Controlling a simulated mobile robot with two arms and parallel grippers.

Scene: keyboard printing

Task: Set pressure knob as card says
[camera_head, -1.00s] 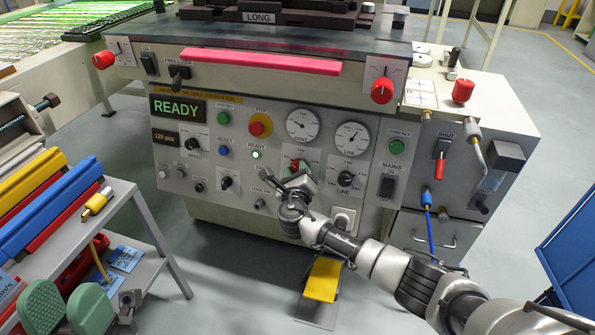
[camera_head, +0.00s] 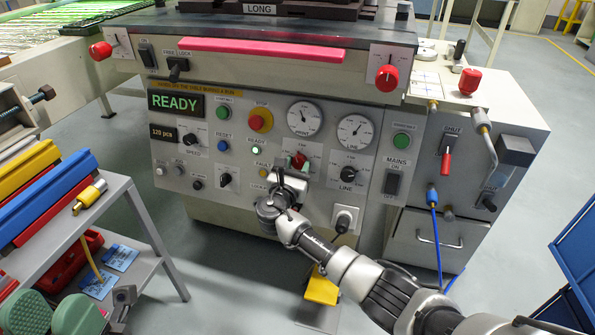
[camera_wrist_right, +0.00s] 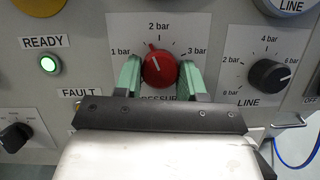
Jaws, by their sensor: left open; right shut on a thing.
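The red pressure knob (camera_head: 298,160) is on the machine's front panel below two gauges. In the right wrist view the knob (camera_wrist_right: 159,69) points up and slightly left, between the 1 bar and 2 bar marks and nearer 2 bar. My right gripper (camera_wrist_right: 160,80) is shut on it, one green finger on each side. In the head view the gripper's body hides the panel below the knob. My left gripper (camera_head: 50,305) seems to be at the lower left corner, its green pads apart with nothing visible between them. I see no card with a readable pressure setting.
The black line knob (camera_wrist_right: 270,75) is right of the pressure knob. A green READY lamp (camera_wrist_right: 49,64) is lit at left. A shelf cart (camera_head: 135,210) holds colored bars and blue cards (camera_head: 122,257). A blue panel (camera_head: 570,250) stands at right.

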